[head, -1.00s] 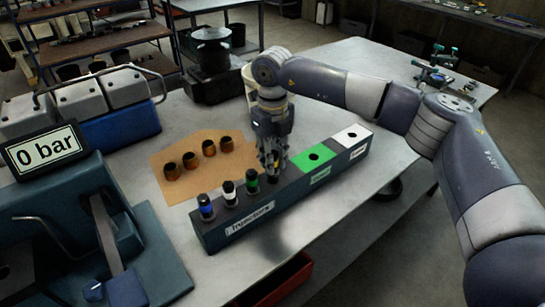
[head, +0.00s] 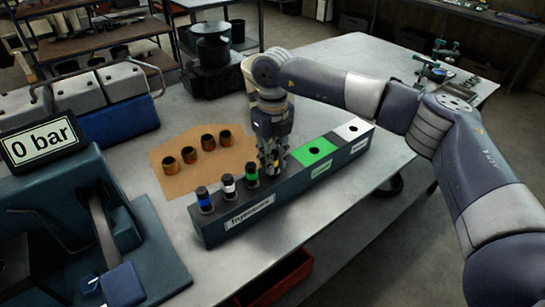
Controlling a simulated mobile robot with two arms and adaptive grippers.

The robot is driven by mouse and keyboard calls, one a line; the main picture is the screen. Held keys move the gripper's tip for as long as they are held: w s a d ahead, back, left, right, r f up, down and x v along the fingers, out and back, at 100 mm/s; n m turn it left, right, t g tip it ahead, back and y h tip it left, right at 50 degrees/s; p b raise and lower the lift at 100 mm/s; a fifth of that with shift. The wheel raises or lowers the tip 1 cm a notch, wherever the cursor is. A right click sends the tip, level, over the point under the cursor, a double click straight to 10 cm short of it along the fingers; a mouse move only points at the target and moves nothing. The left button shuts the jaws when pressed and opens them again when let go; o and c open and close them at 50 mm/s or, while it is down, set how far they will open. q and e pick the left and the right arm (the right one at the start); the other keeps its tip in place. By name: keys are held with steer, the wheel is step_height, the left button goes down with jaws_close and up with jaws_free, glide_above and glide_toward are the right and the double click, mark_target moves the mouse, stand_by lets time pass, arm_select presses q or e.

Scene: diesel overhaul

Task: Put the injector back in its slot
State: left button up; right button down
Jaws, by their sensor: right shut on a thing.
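The injector rack (head: 292,189) is a long dark block labelled "Injectors" on the steel bench. Three injectors stand upright in its left part: a blue-banded one (head: 204,200), a white-banded one (head: 227,187) and a green-banded one (head: 251,175). My right gripper (head: 272,170) points down over the rack, just right of the green-banded injector. It is shut on an injector, of which only a small yellowish bit shows between the fingers. The fingers hide the slot below, so I cannot tell how deep the injector sits. My left gripper is out of view.
The rack's right end has a green section (head: 319,149) and a white section (head: 354,130), each with a hole. Several copper-coloured sleeves (head: 208,143) stand on cardboard behind the rack. A tester reading "0 bar" (head: 44,143) is at left.

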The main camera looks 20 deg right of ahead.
steer(key=c, duration=1)
jaws_free()
steer(key=shift+o, duration=0.2)
steer(key=shift+r, duration=0.1)
steer(key=shift+r+p, duration=1.85)
steer(key=shift+r, duration=1.6)
